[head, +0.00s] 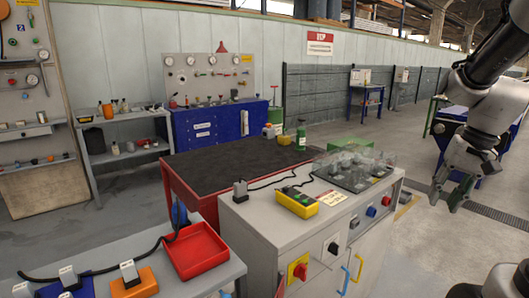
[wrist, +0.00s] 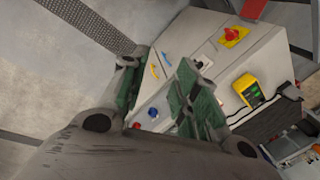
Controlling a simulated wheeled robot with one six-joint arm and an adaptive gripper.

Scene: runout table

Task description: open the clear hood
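The clear hood (head: 357,167) is a see-through cover on the top right of the grey cabinet (head: 275,220) in the head view. Clear lumpy shapes show in or under it over a dark plate; its edges and handle are hard to make out. My gripper (head: 448,202) is to the right of the cabinet, apart from the hood, pointing down. Its fingers are spread with nothing between them. In the wrist view my gripper (wrist: 160,65) shows two green-padded fingers apart, with the cabinet (wrist: 200,50) beyond; I cannot make out the hood there.
A yellow control box (head: 298,202) with a cable lies on the cabinet top. The front carries a red-yellow switch (head: 299,270), blue and red buttons and handles. A dark-topped red table (head: 230,158) stands behind. A red tray (head: 196,250) is at left. Floor right of the cabinet is clear.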

